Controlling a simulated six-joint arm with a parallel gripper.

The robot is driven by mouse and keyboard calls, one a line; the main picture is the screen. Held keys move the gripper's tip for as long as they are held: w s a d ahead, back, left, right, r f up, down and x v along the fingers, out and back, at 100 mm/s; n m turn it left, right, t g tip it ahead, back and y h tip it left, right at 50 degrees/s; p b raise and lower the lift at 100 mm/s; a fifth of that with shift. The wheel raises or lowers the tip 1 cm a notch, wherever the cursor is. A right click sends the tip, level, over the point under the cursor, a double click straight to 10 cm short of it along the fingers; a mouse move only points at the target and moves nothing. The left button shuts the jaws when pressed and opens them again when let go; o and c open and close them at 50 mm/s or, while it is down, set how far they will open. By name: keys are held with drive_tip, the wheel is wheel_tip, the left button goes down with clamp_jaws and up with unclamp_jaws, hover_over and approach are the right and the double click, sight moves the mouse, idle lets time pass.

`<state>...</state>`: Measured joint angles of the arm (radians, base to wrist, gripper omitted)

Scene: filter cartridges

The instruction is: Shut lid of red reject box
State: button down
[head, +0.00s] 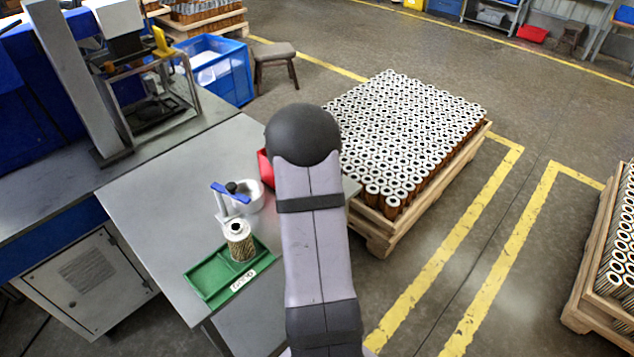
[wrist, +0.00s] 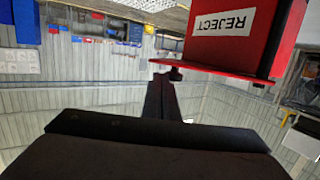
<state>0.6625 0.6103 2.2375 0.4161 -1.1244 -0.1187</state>
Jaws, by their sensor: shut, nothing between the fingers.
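The red reject box (wrist: 258,28) fills the upper right of the wrist view, with its REJECT label upside down there. A thin red panel (wrist: 215,72), which looks like the lid, runs along the box's edge and juts out to the left, seen nearly edge-on. How far it stands open I cannot tell. My gripper (wrist: 163,82) is shut and empty, its fingertips close to the panel's left end; I cannot tell whether they touch. In the head view my arm hides my gripper and most of the box; only a red sliver (head: 265,168) shows.
On the grey table (head: 150,190) stand a green tray (head: 208,279) with a filter cartridge (head: 239,240), and a white cup (head: 250,196) beside a blue-handled device (head: 230,192). A pallet of cartridges (head: 410,140) stands behind the arm. The table's left part is clear.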

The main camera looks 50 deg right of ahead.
drive_tip(key=w, duration=0.1)
drive_tip(key=w+d+b, duration=0.1)
drive_tip(key=w, duration=0.1)
drive_tip(key=w+d+b, duration=0.1)
drive_tip(key=shift+w+f, duration=0.1)
drive_tip(key=shift+w, duration=0.05)
drive_tip(key=shift+w+d+b, duration=0.15)
drive_tip(key=shift+w+b, duration=0.6)
drive_tip(key=shift+w, duration=1)
drive_tip(key=s+r+b, duration=0.3)
drive_tip(key=s, duration=1.1)
drive_tip(key=s+d+m+g+h+p, duration=0.1)
drive_tip(key=s+d+g, duration=0.1)
drive_tip(key=s+d, duration=0.45)
drive_tip(key=s+d+g, duration=0.1)
drive_tip(key=s+d, duration=0.2)
drive_tip(key=s, duration=0.6)
drive_tip(key=w+a+n+t+y, duration=0.9)
drive_tip(key=w+a+t+y, duration=0.1)
drive_tip(key=w+a, duration=0.4)
drive_tip(key=shift+w+a+f+n, duration=0.15)
drive_tip(key=shift+w+a+n, duration=0.2)
drive_tip(key=shift+a, duration=0.2)
